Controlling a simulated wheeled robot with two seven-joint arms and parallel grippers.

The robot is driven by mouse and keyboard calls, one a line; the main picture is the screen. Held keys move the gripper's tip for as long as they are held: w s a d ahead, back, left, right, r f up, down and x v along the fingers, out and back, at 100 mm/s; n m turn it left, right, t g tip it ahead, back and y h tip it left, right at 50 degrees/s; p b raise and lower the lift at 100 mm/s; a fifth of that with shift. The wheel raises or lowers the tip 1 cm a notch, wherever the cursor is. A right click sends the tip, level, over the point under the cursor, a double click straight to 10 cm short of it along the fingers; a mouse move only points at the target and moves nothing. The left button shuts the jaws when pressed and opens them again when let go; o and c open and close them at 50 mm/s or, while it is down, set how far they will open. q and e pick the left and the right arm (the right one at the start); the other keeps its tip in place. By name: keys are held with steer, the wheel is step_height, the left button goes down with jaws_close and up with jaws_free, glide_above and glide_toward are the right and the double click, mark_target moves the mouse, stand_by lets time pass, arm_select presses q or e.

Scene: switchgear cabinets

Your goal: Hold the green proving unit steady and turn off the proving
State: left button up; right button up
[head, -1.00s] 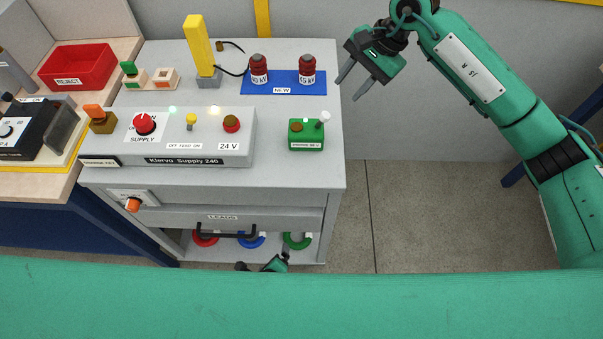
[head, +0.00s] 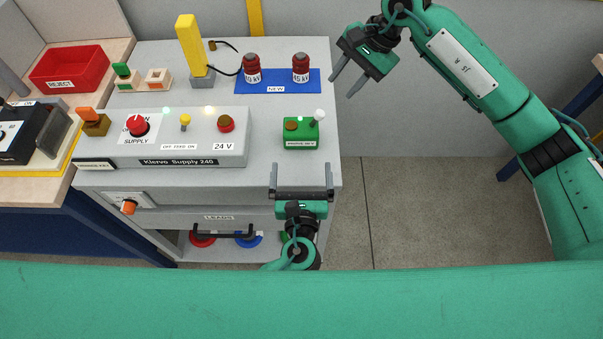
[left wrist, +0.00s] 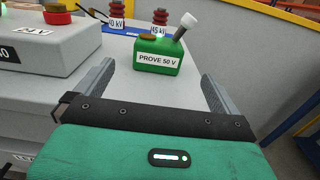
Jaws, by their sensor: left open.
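The green proving unit (head: 301,134) stands on the grey cabinet top near its right edge. It has a brown knob on its top left, a white-tipped lever (head: 319,116) on its right and a label on its front. In the left wrist view the proving unit (left wrist: 158,55) lies ahead, between the lines of the open fingers; its label reads PROVE 50 V and its lever tilts right. My left gripper (head: 301,180) is open and empty at the cabinet's front edge, short of the unit. My right gripper (head: 349,78) is open and empty, off the cabinet's right side, behind the unit.
A grey supply box (head: 180,137) with knobs stands left of the unit. Behind are two red insulators on a blue mat (head: 278,82) and a yellow post (head: 191,46). A red reject bin (head: 69,69) is far left. The cabinet top around the unit is clear.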

mark_target(301, 117)
arm_select(q)
steer(key=w, duration=1.3)
steer(key=shift+w, duration=0.3)
arm_select(e)
steer(key=shift+s, duration=0.1)
arm_select(q)
steer(key=c, duration=0.9)
steer(key=shift+c, duration=0.9)
arm_select(e)
steer(key=shift+c, duration=0.8)
steer(key=shift+d+f, duration=0.1)
steer(key=c, duration=0.4)
steer(key=d+f+m+y, duration=0.1)
steer(key=d+f+m+g+y, duration=0.1)
steer(key=d+f, duration=0.1)
steer(key=d+f+m+g+y, duration=0.1)
steer(key=d, duration=0.1)
steer(key=shift+w+f+m+y, duration=0.3)
steer(key=shift+w+f, duration=0.05)
jaws_close()
steer(key=w+d+f+m+y, duration=0.1)
steer(key=d+f+m+y, duration=0.2)
steer(key=d, duration=0.4)
steer(key=shift+w+f+m+y, duration=0.15)
steer(key=shift+w+m+y, duration=0.2)
steer(key=shift+m+y, duration=0.55)
steer(key=shift+d, duration=0.1)
